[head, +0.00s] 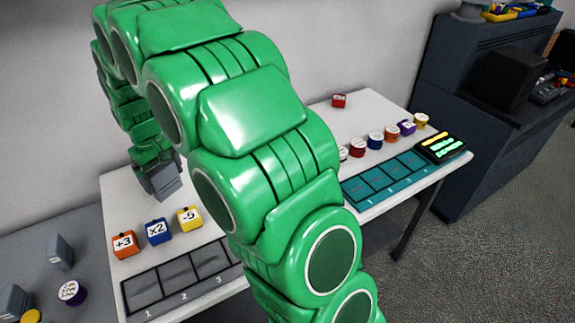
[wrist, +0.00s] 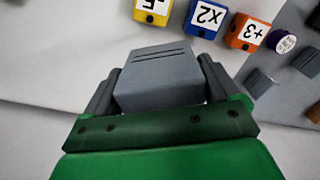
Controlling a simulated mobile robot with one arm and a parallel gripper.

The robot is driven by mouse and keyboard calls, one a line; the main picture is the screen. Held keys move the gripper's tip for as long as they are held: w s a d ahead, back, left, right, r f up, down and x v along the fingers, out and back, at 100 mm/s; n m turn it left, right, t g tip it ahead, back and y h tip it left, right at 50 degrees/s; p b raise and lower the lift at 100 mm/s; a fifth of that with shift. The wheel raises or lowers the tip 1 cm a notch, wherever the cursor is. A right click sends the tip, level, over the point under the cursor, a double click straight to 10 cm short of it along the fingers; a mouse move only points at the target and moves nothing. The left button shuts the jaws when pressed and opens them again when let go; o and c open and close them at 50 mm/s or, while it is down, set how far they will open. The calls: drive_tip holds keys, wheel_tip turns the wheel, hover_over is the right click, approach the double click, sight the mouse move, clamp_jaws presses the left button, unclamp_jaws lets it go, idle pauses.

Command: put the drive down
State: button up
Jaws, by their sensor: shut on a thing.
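The drive, a grey block with slots on its face, shows in the wrist view (wrist: 157,77) between the two dark fingers of my gripper (wrist: 158,70). My gripper is shut on it. In the head view my green arm reaches to the left, and the gripper (head: 158,178) is over the back left of the white table (head: 115,185). The drive shows there as a small grey shape (head: 167,184). I cannot tell whether it touches the table top.
Cubes marked +3 (head: 125,245), x2 (head: 158,232) and -5 (head: 189,219) stand in front, behind a dark numbered tray (head: 130,295). Other grey blocks (head: 60,252) lie on the grey surface at left. My arm hides the table's middle. White table around the drive looks clear.

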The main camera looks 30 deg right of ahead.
drive_tip(key=w+d+r+m, duration=0.2)
drive_tip(key=w+d, duration=0.2)
drive_tip(key=d, duration=0.5)
drive_tip(key=w+d+r+m, duration=0.2)
drive_tip(key=w+d+m, duration=0.1)
drive_tip(key=d, duration=0.7)
drive_tip(key=shift+w+d+f, duration=0.3)
drive_tip(key=shift+w+f, duration=1.9)
drive_tip(key=shift+w, duration=0.15)
drive_tip(key=shift+w+d+f, duration=0.35)
drive_tip(key=shift+w+f, duration=1.9)
drive_tip(key=shift+w, duration=0.1)
drive_tip(key=shift+w+d+f, duration=0.3)
drive_tip(key=shift+w+f, duration=1.9)
drive_tip(key=shift+w, duration=0.15)
drive_tip(key=o, duration=0.9)
drive_tip(key=shift+f, duration=0.1)
drive_tip(key=shift+o, duration=0.2)
